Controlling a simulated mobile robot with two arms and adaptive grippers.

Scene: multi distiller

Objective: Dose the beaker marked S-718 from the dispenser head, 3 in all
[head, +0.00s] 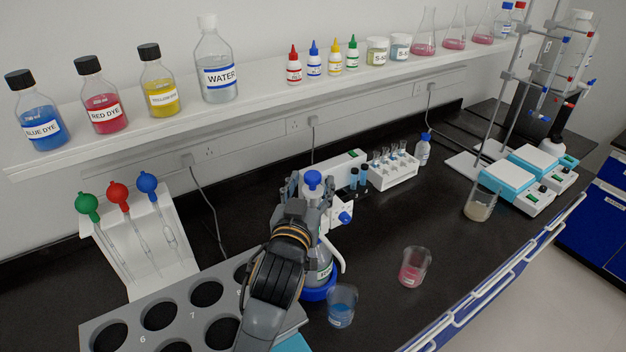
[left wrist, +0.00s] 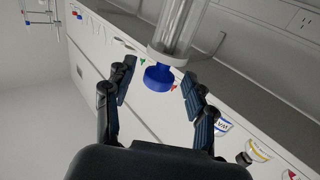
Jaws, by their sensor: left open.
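The dispenser head, with a blue knob (head: 312,179) on top, stands on a bottle (head: 320,266) in a blue ring base; my arm hides part of it. My left gripper (head: 311,188) is open at the head's top. In the left wrist view, my gripper's fingers (left wrist: 159,72) are spread on either side of the blue knob (left wrist: 158,78) below a clear cylinder (left wrist: 180,28), with gaps showing. Beakers with blue liquid (head: 342,306), pink liquid (head: 414,267) and beige contents (head: 480,204) stand on the bench. I cannot read S-718 on any of them. My right gripper is not in view.
A grey rack with round holes (head: 136,315) lies front left. A pipette stand (head: 165,250) is behind it. A tube rack (head: 394,172) and hot plates (head: 535,165) stand at the back right. A shelf (head: 260,97) of bottles runs above. Dark bench around the pink beaker is clear.

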